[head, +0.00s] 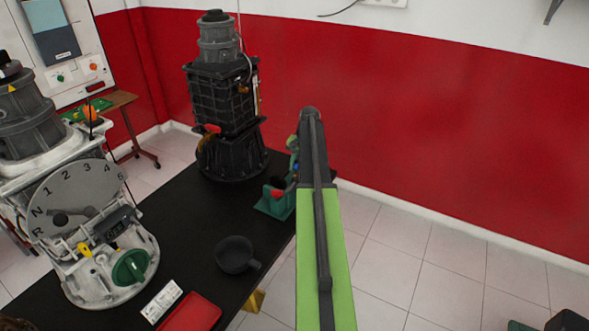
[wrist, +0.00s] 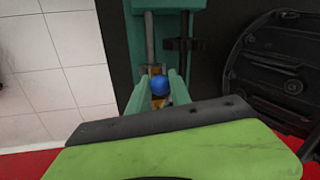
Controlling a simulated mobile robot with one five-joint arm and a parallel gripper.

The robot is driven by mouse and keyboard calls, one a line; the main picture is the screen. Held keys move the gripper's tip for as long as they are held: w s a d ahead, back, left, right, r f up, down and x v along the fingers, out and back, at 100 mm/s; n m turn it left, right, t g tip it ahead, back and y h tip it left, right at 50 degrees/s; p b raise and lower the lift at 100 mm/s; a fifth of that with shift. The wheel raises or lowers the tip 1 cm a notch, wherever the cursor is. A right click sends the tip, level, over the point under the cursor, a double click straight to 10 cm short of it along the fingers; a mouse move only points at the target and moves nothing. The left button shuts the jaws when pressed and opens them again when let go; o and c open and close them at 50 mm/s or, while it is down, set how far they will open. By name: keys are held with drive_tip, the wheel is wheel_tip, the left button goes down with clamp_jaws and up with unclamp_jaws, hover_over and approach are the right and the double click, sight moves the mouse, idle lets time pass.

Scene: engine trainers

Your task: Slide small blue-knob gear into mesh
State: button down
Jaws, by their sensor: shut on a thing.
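The small blue knob (wrist: 160,87) shows in the wrist view between the two pale green fingers of my gripper (wrist: 160,82), which is shut on it. Brass-coloured parts show just above and below the knob; the gear's teeth and any mesh are hidden. A grey shaft (wrist: 150,38) runs up from there inside the teal stand (wrist: 195,6).
The black table (head: 185,205) holds a dark motor (head: 225,110) behind the stand, a dark mug (head: 235,254), a red tray (head: 190,314) and a gearbox trainer (head: 85,230) at left. A red wall (head: 430,110) stands behind.

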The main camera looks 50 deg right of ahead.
sight(292, 187)
drive_tip(key=shift+s, duration=0.35)
drive_tip(key=a, duration=0.2)
drive_tip(key=s+a, duration=0.1)
drive_tip(key=a, duration=0.1)
drive_tip(key=shift+s+a, duration=0.1)
drive_tip(key=shift+a, duration=0.2)
drive_tip(key=shift+f, duration=0.1)
drive_tip(key=c, duration=1.2)
unclamp_jaws()
drive_tip(key=shift+c, duration=0.2)
drive_tip(key=shift+o, duration=0.3)
drive_tip(key=shift+w, duration=0.2)
